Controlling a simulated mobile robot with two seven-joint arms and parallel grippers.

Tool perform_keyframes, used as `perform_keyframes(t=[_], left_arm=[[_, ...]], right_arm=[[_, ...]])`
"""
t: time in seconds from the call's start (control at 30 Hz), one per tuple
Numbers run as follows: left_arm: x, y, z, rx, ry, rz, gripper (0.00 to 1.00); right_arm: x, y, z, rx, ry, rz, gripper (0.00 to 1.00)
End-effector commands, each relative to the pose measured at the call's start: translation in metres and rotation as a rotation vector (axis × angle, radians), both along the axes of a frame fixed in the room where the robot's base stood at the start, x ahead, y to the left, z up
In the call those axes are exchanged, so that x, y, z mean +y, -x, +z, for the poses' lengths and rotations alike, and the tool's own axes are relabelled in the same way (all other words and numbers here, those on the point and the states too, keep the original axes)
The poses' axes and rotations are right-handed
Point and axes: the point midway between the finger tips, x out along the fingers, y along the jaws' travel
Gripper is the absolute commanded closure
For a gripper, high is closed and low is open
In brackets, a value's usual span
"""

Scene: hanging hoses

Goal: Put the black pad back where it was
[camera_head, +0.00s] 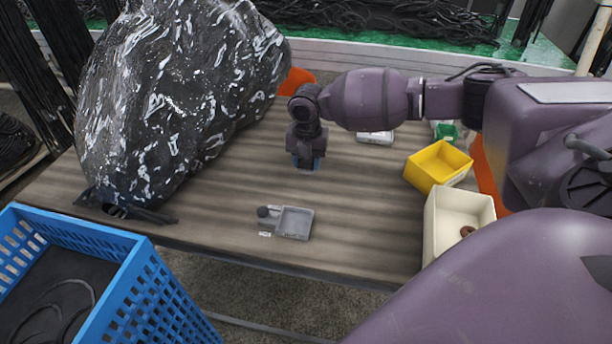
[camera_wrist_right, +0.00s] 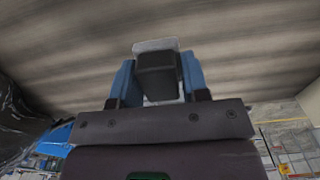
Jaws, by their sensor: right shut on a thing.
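My right gripper (camera_head: 307,164) hangs fingers-down above the far middle of the wooden table. In the right wrist view its two blue fingers (camera_wrist_right: 156,84) are shut on a black block-like thing, which looks like the black pad (camera_wrist_right: 157,72). A pale grey edge shows around and behind the pad; I cannot tell whether it is part of it. In the head view the gripper hides the pad. A small grey tray (camera_head: 295,223) lies near the table's front edge, with a small dark round piece (camera_head: 263,211) at its left. My left gripper is out of view.
A big shiny black bag (camera_head: 170,100) fills the table's left side. A blue crate (camera_head: 150,305) stands front left. A yellow bin (camera_head: 425,179), a cream bin (camera_head: 440,235) and a white item (camera_head: 375,138) stand at right. The middle of the table (camera_head: 230,185) is clear.

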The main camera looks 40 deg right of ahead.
Motion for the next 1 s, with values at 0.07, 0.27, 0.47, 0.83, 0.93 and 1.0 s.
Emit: perform_keyframes(t=[0.07, 0.27, 0.47, 0.83, 0.93, 1.0], left_arm=[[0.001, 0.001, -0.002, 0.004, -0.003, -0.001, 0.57], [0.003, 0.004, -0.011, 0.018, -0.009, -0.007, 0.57], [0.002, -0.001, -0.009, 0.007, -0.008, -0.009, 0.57], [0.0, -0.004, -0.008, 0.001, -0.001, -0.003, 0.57], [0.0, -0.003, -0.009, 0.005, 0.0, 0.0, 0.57], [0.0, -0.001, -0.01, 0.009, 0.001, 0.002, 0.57]], right_arm=[[0.0, 0.0, -0.007, 0.002, -0.001, 0.0, 0.81], [0.0, 0.001, -0.04, 0.007, -0.001, 0.0, 0.81], [0.0, 0.0, -0.057, 0.002, -0.001, 0.0, 0.81], [0.0, 0.0, -0.059, 0.002, -0.001, 0.0, 0.81], [0.0, 0.0, -0.058, 0.001, -0.001, 0.0, 0.45], [0.0, 0.0, -0.058, 0.001, -0.001, 0.0, 0.34]])
